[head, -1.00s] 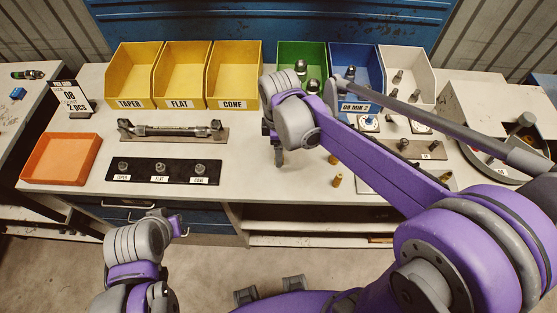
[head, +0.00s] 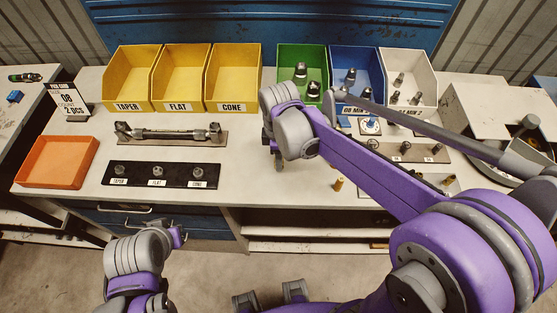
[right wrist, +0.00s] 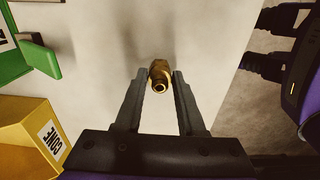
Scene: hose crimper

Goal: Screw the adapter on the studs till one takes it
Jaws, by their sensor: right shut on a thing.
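My right gripper (head: 279,163) is over the bench, right of the stud strip and in front of the green bin. In the right wrist view its fingers (right wrist: 160,80) are shut on a brass adapter (right wrist: 160,77), whose round open end faces the camera. In the head view the adapter is too small or hidden to make out. The black strip (head: 139,183) carries a taper stud (head: 120,169), a flat stud (head: 158,170) and a cone stud (head: 197,172), all upright and bare. My left gripper (head: 177,236) is low in front of the bench; its fingers are unclear.
Yellow bins (head: 128,92), a green bin (head: 287,62), a blue bin (head: 344,62) and a white bin (head: 427,88) line the back. A hose assembly (head: 170,133) lies behind the strip. An orange tray (head: 57,163) is at left. A brass piece (head: 338,184) stands near the front edge.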

